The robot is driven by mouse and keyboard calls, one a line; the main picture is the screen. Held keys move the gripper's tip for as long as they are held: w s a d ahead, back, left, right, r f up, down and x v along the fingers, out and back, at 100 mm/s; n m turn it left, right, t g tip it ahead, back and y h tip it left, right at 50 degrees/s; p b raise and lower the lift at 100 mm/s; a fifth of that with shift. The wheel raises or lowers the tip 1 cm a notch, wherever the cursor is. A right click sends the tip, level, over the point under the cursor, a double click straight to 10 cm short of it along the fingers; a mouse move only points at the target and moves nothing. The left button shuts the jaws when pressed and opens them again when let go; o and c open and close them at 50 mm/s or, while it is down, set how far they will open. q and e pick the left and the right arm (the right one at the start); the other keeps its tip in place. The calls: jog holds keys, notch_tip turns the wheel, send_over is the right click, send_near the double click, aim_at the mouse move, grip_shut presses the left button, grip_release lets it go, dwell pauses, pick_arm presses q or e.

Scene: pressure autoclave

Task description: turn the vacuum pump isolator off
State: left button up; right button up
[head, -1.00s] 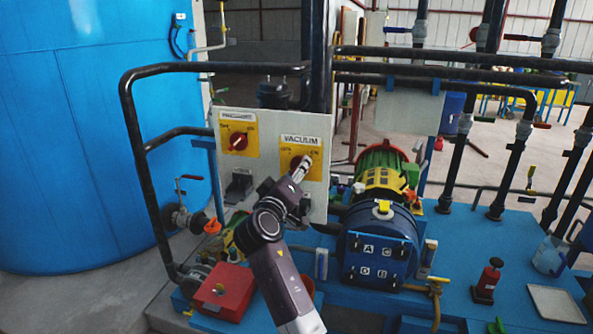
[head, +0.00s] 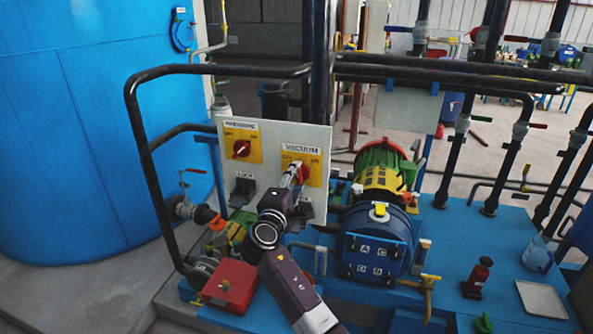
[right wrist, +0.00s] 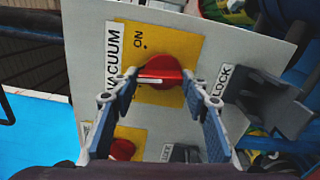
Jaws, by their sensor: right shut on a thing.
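The vacuum isolator is a red rotary knob (head: 305,171) on a yellow plate (head: 316,179) under the VACUUM label, on a pale grey panel. In the right wrist view the red knob (right wrist: 168,70) shows a white stripe lying across the picture, and the word ON is above it on the yellow plate (right wrist: 190,45). My right gripper (head: 296,174) is shut on the knob. In the right wrist view its two fingers (right wrist: 160,85) stand on either side of the knob's handle. The plate's other marking is hidden in the wrist view. My left gripper is not in view.
A second red knob (head: 241,149) sits to the left on the same panel (head: 270,140). Dark lock brackets (head: 243,190) sit below the knobs. A black pipe rail (head: 215,70) passes above and left of the panel. A green and yellow motor (head: 382,170) stands to the right.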

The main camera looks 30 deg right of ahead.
jog(key=n+p, duration=0.3)
jog(key=n, duration=0.1)
jog(key=shift+r+n+p, duration=0.1)
jog(key=shift+n+p, duration=0.2)
jog(key=shift+p, duration=0.05)
jog(key=shift+f+n+p, duration=0.2)
jog(key=shift+n+p, duration=0.85)
jog(key=shift+n, duration=0.35)
jog(key=shift+o, duration=0.2)
jog(key=shift+f, duration=0.1)
jog(key=o, duration=1.1)
jog(key=shift+w, duration=0.1)
jog(key=shift+a, duration=0.1)
jog(key=v, duration=1.2)
